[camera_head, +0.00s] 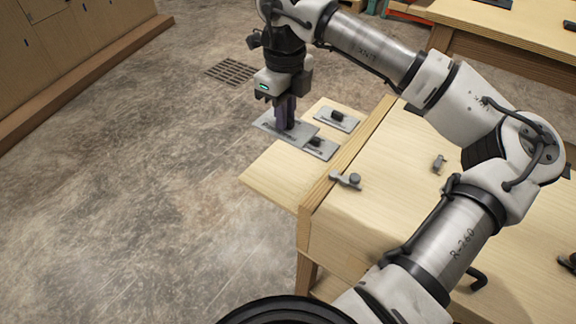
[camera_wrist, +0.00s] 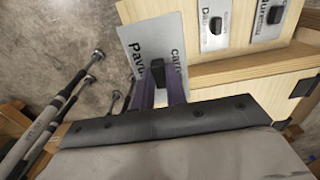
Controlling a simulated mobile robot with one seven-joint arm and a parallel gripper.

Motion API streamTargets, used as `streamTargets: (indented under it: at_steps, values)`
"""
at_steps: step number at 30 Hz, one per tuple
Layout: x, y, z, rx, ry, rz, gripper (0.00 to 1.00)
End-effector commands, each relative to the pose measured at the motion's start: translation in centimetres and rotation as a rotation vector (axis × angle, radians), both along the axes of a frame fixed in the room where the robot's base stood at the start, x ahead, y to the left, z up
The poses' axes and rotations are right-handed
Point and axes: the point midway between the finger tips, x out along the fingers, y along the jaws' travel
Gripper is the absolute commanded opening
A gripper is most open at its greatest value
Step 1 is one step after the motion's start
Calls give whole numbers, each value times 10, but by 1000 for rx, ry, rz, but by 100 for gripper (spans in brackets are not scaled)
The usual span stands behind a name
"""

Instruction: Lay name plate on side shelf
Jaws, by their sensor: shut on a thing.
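My gripper (camera_head: 285,122) points down at the side shelf (camera_head: 268,178), its dark purple fingers shut on the black knob of a grey name plate (camera_head: 266,124). In the wrist view the fingers (camera_wrist: 160,84) close around the knob, and the held plate (camera_wrist: 143,38) shows partly hidden dark lettering. The plate is roughly level and its left part shows against the floor, past the shelf's edge. It looks larger than the other plates in the wrist view; I cannot tell the exact gap to the shelf.
Two similar knobbed plates lie on the shelf, one at the back (camera_head: 345,122) and one nearer (camera_head: 322,153), partly overlapped in view by the held plate. The shelf's front corner is bare. The wooden bench (camera_head: 360,230) with a metal clamp (camera_head: 346,180) stands at right.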

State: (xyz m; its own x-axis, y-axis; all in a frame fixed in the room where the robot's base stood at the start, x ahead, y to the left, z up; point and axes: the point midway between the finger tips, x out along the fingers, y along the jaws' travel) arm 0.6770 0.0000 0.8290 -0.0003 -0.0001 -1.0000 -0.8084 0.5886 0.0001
Motion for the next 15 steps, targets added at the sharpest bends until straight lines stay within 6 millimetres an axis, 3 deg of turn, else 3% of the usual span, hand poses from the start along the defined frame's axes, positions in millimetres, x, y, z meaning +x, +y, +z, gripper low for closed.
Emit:
streamTargets:
  at_steps: [3,9,15]
  values:
    - [-1,0,-35,2,3,2,0]
    - [-1,1,-83,3,3,2,0]
    - [0,0,-104,0,0,1,0]
